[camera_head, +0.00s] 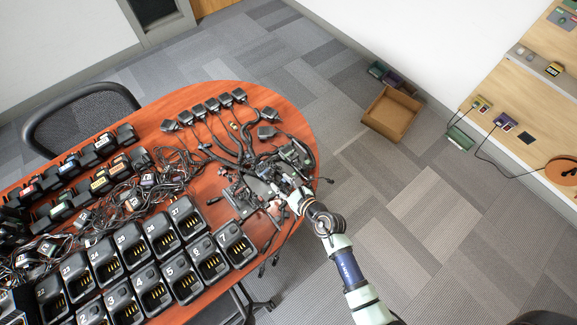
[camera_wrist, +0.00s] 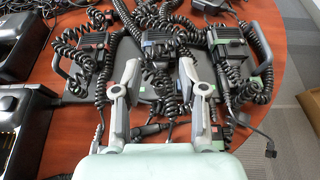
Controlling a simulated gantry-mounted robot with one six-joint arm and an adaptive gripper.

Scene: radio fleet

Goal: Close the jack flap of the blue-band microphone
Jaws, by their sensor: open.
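Several dark speaker microphones with coiled cords lie on a black tray (camera_wrist: 78,98) in the wrist view. The middle microphone (camera_wrist: 160,47) seems to carry a blue band, partly covered by coiled cord. Its jack flap is too small to make out. A microphone with a reddish mark (camera_wrist: 92,42) lies to its left and one with a green mark (camera_wrist: 226,42) to its right. My gripper (camera_wrist: 159,66) is open, its fingers pointing at the middle microphone with cord showing between them. In the head view my gripper (camera_head: 274,198) is over the cluttered right end of the table.
The red-brown table (camera_head: 292,105) holds several numbered chargers (camera_head: 163,233), radios (camera_head: 103,183) and tangled cables. More microphones (camera_head: 212,105) line the far edge. Loose cords surround my gripper.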

